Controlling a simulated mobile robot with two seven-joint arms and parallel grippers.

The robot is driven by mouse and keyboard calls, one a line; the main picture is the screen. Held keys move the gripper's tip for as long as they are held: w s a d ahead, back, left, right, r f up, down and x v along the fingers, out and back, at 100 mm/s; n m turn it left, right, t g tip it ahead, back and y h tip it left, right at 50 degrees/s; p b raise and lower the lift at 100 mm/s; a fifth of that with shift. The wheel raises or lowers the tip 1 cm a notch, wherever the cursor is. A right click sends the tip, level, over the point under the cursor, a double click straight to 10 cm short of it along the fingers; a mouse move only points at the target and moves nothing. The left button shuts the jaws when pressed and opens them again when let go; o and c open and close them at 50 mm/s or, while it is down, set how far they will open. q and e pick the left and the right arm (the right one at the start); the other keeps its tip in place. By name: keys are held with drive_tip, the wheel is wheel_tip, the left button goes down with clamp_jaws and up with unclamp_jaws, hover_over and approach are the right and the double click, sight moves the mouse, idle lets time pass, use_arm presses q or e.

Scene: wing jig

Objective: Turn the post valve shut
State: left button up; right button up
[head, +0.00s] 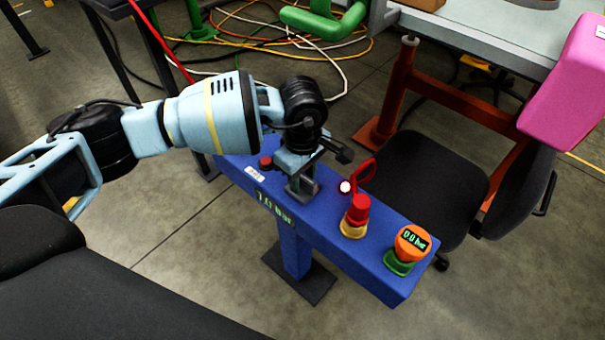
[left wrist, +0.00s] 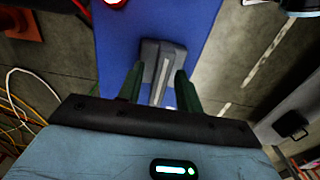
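The blue post console (head: 355,260) stands on a single foot and carries several controls. A grey valve block with a paler narrow handle (left wrist: 161,68) sits on its top, seen in the left wrist view; in the head view my gripper largely covers it. My left gripper (head: 302,182) is above this block, pointing down. In the left wrist view its two dark fingers (left wrist: 159,80) are apart, one on each side of the handle, with gaps visible. My right gripper is not in view.
A red button on a yellow base (head: 355,217), a red loop (head: 363,174) and an orange gauge reading 0.0 bar (head: 412,241) stand on the console right of my gripper. A black chair (head: 415,185) is behind it. Cables (head: 330,62) lie on the floor. A pink block (head: 568,85) is upper right.

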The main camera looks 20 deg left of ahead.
sight(302, 177)
use_arm(q)
drive_tip(key=shift+r, duration=3.9)
drive_tip(key=shift+s, duration=0.1)
